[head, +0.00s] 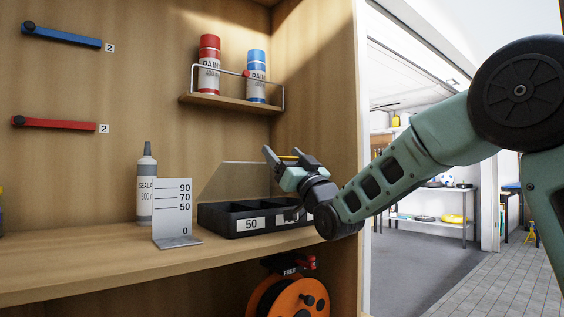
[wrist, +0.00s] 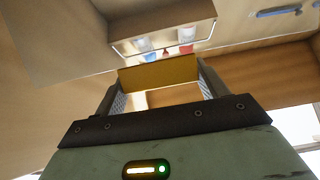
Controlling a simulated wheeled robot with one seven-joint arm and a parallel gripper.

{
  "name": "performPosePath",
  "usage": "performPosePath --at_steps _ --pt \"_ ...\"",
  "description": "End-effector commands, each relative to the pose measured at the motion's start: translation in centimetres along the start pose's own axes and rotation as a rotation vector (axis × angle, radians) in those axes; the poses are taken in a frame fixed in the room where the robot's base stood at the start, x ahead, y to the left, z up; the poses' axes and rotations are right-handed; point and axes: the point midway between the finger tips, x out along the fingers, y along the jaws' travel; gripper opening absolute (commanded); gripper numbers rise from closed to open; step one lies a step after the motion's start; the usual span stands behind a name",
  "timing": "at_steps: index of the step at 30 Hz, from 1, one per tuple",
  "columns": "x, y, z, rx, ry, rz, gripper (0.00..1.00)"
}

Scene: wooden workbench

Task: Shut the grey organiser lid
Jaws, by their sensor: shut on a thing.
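The organiser (head: 232,234) is a dark open tray with several compartments and a "50" label on its front, standing on the workbench. Its grey, see-through lid (head: 232,180) stands raised at the back, tilted up. My gripper (head: 287,159) is above the tray's right part, beside the lid's right end. In the wrist view its two fingers (wrist: 158,82) are apart, with a flat yellow piece (wrist: 158,73) between them. A thin yellow edge shows between the fingers in the head view. Whether my gripper touches the lid cannot be told.
A height gauge plate (head: 172,210) and a sealant bottle (head: 147,185) stand left of the organiser. A small shelf (head: 232,103) with red and blue paint cans is above. An orange cable reel (head: 290,298) is below the bench.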

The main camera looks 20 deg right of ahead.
Motion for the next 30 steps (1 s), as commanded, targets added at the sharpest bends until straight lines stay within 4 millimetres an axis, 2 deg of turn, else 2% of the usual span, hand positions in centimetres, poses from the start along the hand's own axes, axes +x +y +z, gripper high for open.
performPosePath --at_steps 1,18,19,21,30 --pt "-0.45 -0.01 0.53 0.001 -0.007 0.000 0.32" --pt "-0.74 0.01 0.60 0.001 -0.010 0.001 0.31" --pt "-0.74 0.01 0.60 0.001 -0.010 0.001 0.78" --pt "-0.73 0.00 0.57 0.001 -0.009 0.000 0.95" --pt "-0.77 0.01 0.41 0.000 -0.005 0.000 0.95"
